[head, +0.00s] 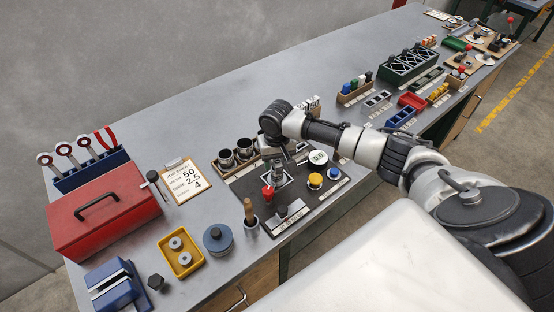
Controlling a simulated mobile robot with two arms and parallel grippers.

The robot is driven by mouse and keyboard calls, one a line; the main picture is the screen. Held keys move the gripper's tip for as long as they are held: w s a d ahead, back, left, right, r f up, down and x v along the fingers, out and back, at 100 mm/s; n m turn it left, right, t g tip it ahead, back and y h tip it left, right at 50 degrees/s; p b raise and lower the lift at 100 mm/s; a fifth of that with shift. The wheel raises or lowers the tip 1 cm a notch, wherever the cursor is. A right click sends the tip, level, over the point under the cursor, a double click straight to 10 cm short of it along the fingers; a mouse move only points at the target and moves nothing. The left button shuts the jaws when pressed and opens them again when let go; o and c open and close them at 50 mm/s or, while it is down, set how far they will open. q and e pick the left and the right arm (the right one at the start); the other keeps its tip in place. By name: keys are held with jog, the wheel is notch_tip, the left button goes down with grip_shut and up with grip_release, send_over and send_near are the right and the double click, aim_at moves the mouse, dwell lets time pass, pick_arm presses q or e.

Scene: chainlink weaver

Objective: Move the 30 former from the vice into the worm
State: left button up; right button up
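My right arm reaches in from the right, and its gripper (273,154) points down over a black machine panel (252,188). Below the gripper a grey metal piece (278,172) stands in a pale square on the panel. I cannot tell whether the fingers touch it or are shut, nor whether it is the 30 former or part of the worm. A blue vice-like block (104,272) with pale jaws sits at the front left corner of the bench. No former shows clearly in it. My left gripper is out of view.
The panel has red (267,192), yellow (315,181) and blue (334,173) knobs and a round dial (318,157). Dark cups (226,158) stand behind it. A red toolbox (100,212), yellow tray (196,262) and job sheet (187,180) lie left.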

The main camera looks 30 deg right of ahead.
notch_tip(320, 180, up, 11)
jog(key=b, duration=0.2)
dwell(0.5)
jog(key=shift+f, duration=0.15)
dwell(0.3)
